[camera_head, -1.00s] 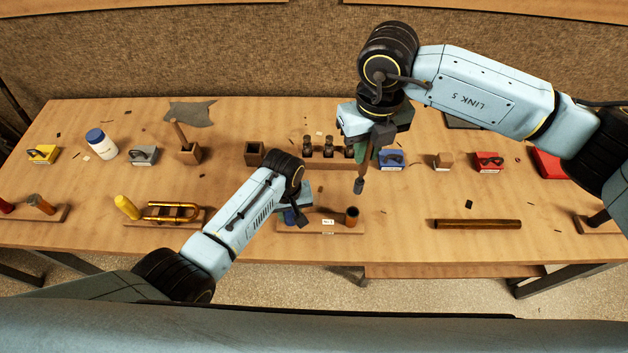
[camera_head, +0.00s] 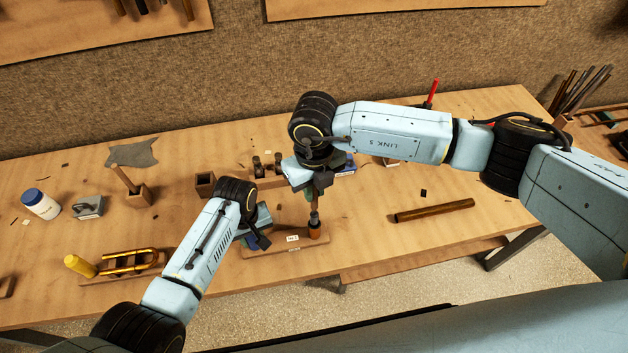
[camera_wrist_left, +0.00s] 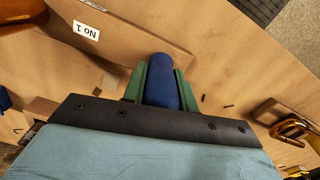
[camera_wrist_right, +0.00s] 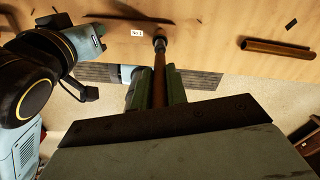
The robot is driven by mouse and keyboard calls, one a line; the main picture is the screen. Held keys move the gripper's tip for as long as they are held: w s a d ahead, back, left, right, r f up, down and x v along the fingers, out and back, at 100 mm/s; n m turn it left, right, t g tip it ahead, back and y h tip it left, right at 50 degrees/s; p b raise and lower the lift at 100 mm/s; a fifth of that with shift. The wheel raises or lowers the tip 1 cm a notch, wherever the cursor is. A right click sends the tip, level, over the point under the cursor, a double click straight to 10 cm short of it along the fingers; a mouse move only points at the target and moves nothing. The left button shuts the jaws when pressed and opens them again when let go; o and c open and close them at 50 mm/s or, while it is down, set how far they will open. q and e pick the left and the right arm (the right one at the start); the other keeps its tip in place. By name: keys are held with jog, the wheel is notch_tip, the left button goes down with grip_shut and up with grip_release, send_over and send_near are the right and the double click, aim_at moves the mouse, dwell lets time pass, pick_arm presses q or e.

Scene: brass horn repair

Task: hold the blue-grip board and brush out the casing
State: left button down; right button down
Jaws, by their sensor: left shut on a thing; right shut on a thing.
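My left gripper (camera_head: 256,238) is shut on the blue grip, which shows clearly between its green fingers in the left wrist view (camera_wrist_left: 162,88). The grip belongs to a wooden board (camera_head: 276,249) with a No 1 label, lying on the bench. An upright copper-coloured casing (camera_head: 315,233) stands at the board's right end. My right gripper (camera_head: 311,191) is shut on a brush, whose brown handle (camera_wrist_right: 159,80) points down between the fingers. The dark brush head (camera_head: 314,217) is at the casing's mouth; I cannot tell how far inside it is.
A brown tube (camera_head: 435,210) lies to the right on the bench. A brass slide piece (camera_head: 130,261) and a yellow-handled item (camera_head: 78,265) are at the left. A wooden block (camera_head: 205,184) stands behind my left gripper. The bench between the casing and tube is clear.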

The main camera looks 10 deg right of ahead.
aim_at(314, 203)
jog(key=shift+f, duration=0.3)
dwell(0.5)
jog(key=shift+f, duration=2.25)
jog(key=shift+r, duration=2.4)
jog(key=shift+f, duration=0.25)
jog(key=shift+f, duration=2.3)
jog(key=shift+r, duration=0.2)
